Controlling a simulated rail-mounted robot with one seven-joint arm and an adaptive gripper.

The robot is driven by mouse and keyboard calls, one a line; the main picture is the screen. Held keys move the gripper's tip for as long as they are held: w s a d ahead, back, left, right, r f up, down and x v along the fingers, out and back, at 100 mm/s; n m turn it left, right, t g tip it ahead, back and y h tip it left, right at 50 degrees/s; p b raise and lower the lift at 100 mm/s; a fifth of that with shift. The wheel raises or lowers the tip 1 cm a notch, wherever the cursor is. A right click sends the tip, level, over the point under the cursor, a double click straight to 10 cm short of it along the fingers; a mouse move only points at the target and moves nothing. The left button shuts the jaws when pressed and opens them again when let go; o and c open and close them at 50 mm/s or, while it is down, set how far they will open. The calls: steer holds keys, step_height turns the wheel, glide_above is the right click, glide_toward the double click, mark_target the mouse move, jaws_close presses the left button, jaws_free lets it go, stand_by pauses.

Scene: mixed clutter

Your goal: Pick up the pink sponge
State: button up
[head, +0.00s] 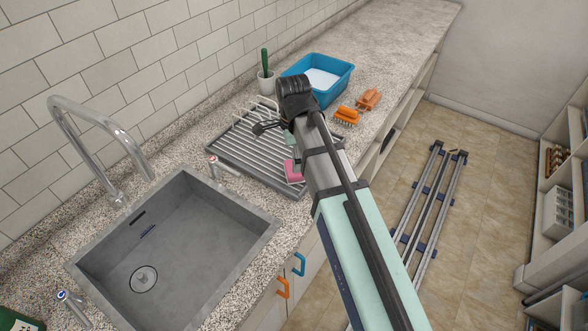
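The pink sponge (293,172) lies on the right part of the grey ribbed dish rack (235,160), on the counter beside the sink. My arm hides part of the sponge on its right side. My arm reaches in from the lower right, across the rack. What shows of my gripper (266,127) is a small dark part over the rack, farther back than the sponge and apart from it in the picture. The rest of my gripper is hidden by my wrist, so I cannot see its opening or whether it holds anything.
The sink (175,255) with a tall curved faucet (100,130) is left of the rack. A tiled wall borders the counter. A folded metal rack (430,205) lies on the floor.

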steer(key=shift+s+d+f+p, duration=0.15)
steer(key=shift+f+p, duration=0.25)
steer(key=shift+f, duration=0.25)
steer(key=shift+f+p, duration=0.7)
steer(key=shift+f, duration=1.35)
steer(key=c, duration=1)
steer(key=shift+r, duration=0.2)
